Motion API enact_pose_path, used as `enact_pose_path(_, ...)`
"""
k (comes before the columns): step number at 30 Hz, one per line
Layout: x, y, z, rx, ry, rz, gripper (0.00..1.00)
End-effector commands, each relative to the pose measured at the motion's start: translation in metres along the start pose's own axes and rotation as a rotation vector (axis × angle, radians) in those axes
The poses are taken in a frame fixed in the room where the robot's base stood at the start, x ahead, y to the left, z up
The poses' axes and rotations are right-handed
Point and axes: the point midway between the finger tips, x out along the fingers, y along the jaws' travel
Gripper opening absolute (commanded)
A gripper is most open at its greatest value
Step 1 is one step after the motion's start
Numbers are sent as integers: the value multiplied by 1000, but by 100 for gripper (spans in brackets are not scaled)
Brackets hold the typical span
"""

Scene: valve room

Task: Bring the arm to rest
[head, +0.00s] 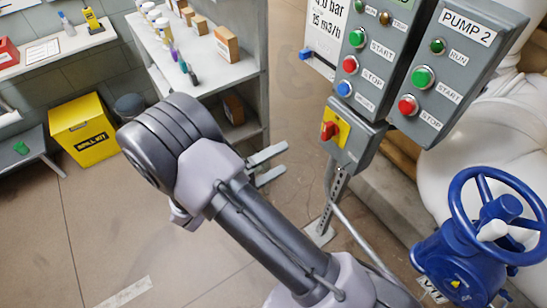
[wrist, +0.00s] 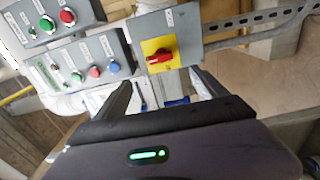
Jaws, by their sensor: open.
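My gripper (head: 268,165) shows in the head view behind my grey arm, its two light fingers apart and pointing right toward the control post. In the wrist view my gripper (wrist: 160,95) has its two dark fingers spread, with nothing between them. The red switch on its yellow plate (wrist: 160,55) lies just beyond the fingertips in that view, apart from them. In the head view the same red switch (head: 329,130) is on a grey box below the pump panels. My arm is bent, and part of the gripper is hidden behind it.
The Pump 2 panel (head: 440,75) with green and red buttons hangs at upper right. A blue handwheel valve (head: 480,235) stands at lower right. A shelf (head: 215,75) with bottles and boxes is behind my arm. A yellow bin (head: 84,130) stands left. Floor at lower left is clear.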

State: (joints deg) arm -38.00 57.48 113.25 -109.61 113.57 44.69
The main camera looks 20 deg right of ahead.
Motion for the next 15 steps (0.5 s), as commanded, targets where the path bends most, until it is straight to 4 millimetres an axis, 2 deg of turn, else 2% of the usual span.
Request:
enact_pose_path(4,-13,0,0,0,0,0,82)
enact_pose_path(15,-14,-1,0,0,-1,0,82)
